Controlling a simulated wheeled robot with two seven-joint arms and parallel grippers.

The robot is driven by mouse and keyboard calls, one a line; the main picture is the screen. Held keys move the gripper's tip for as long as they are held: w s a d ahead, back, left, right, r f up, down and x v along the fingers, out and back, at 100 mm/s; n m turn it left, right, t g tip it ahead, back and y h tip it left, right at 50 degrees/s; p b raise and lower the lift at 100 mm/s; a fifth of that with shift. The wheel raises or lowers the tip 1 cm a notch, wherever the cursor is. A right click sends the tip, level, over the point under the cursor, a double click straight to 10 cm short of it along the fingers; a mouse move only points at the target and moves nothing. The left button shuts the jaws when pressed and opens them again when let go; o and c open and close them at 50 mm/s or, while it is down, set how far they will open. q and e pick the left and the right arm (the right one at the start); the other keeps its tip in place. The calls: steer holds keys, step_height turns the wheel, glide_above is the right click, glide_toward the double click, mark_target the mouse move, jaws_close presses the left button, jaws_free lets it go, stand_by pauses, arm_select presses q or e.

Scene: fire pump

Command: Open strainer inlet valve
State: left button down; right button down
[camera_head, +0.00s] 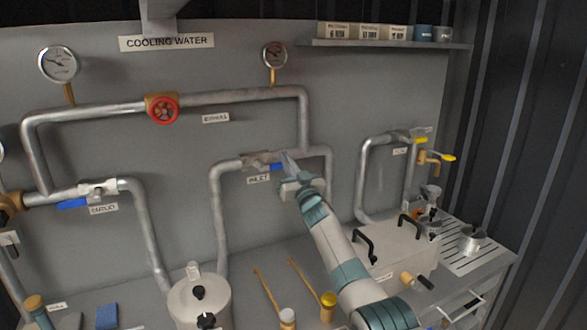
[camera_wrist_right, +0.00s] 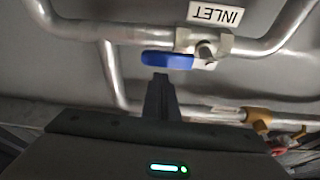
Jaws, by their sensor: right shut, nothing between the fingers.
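The inlet valve (camera_head: 262,160) sits on the horizontal pipe above the INLET label (camera_head: 259,180). Its blue lever handle (camera_head: 277,167) is partly hidden by my right gripper (camera_head: 287,158) in the head view. In the right wrist view the blue handle (camera_wrist_right: 167,61) lies roughly along the pipe, left of the valve body (camera_wrist_right: 205,48), and the INLET label (camera_wrist_right: 216,15) is upside down. My right gripper's shut, empty fingers (camera_wrist_right: 160,80) point at the handle, their tips close to its edge. I cannot tell whether they touch it. My left gripper is not in view.
The outlet valve's blue handle (camera_head: 73,203) is at the left, and a red handwheel (camera_head: 163,109) is on the upper pipe. A strainer pot (camera_head: 200,302) stands below. A bench (camera_head: 470,262) with a box and cups is at the right, under a shelf (camera_head: 390,44).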

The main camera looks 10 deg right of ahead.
steer(key=s+d, duration=0.3)
steer(key=s, duration=0.6)
steer(key=shift+f+b, duration=0.25)
steer(key=shift+b, duration=0.05)
stand_by(0.4)
